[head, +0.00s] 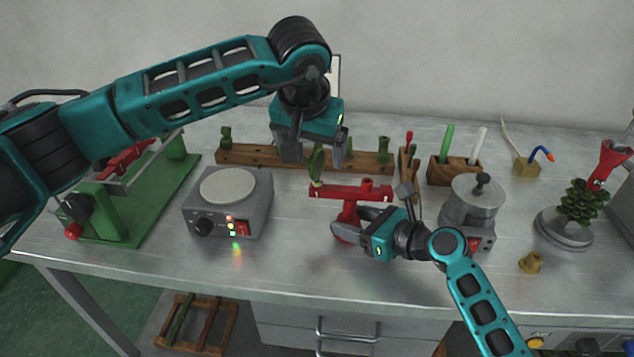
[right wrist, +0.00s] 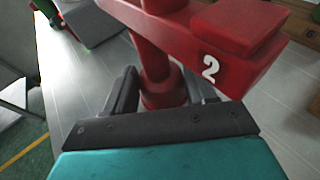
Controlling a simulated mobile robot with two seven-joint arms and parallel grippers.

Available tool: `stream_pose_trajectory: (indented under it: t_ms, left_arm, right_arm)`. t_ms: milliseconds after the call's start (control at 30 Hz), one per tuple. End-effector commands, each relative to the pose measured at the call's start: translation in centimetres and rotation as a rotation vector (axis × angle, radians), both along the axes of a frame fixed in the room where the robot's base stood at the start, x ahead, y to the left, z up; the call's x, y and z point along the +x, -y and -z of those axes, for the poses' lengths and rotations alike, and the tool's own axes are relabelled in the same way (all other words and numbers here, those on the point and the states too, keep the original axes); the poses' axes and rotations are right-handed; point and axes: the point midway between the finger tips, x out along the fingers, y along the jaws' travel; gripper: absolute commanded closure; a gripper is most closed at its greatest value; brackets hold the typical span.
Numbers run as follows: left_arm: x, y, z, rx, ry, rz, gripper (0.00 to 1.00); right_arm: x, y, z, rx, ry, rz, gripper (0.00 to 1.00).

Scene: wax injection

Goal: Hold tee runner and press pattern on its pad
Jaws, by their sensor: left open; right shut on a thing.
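The red tee runner (head: 348,191) stands upright on the bench, its crossbar level. A white "2" shows on its bar in the right wrist view (right wrist: 235,45). My right gripper (head: 345,226) is shut on its stem (right wrist: 155,65), below the bar. A green pattern (head: 316,166) stands upright at the bar's left end, its pale base at the bar; whether it is fully seated I cannot tell. My left gripper (head: 314,158) is open just above the bar, with a finger on each side of the pattern's upper part.
Behind is a wooden rack (head: 250,156) with more green patterns. Left are a grey hotplate unit (head: 258,205) with lit lamps and a green-based fixture (head: 135,218). Right are a lidded metal pot (head: 472,207), a wooden pen block (head: 440,172) and a small brass cup (head: 531,262). The front middle is clear.

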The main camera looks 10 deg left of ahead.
Motion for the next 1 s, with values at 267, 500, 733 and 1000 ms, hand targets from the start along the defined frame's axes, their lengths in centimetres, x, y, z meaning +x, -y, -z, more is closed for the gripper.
stream_pose_trajectory:
  t_ms: [267,500,733,1000]
  left_arm:
    - [0.0,0.0,-2.1,0.000,0.002,0.000,0.09]
    - [0.0,0.0,-3.8,0.000,0.001,-0.001,0.09]
    - [0.0,0.0,-5.3,-0.001,0.001,-0.001,0.09]
    - [0.0,0.0,-5.9,0.000,0.000,0.000,0.09]
  right_arm:
    - [-0.1,0.0,0.2,-0.003,-0.003,-0.001,0.62]
    - [-0.1,0.0,0.2,-0.003,-0.003,-0.001,0.62]
    - [-0.1,0.0,0.2,-0.003,-0.003,-0.001,0.62]
    - [-0.1,0.0,0.2,-0.003,-0.003,-0.001,0.62]
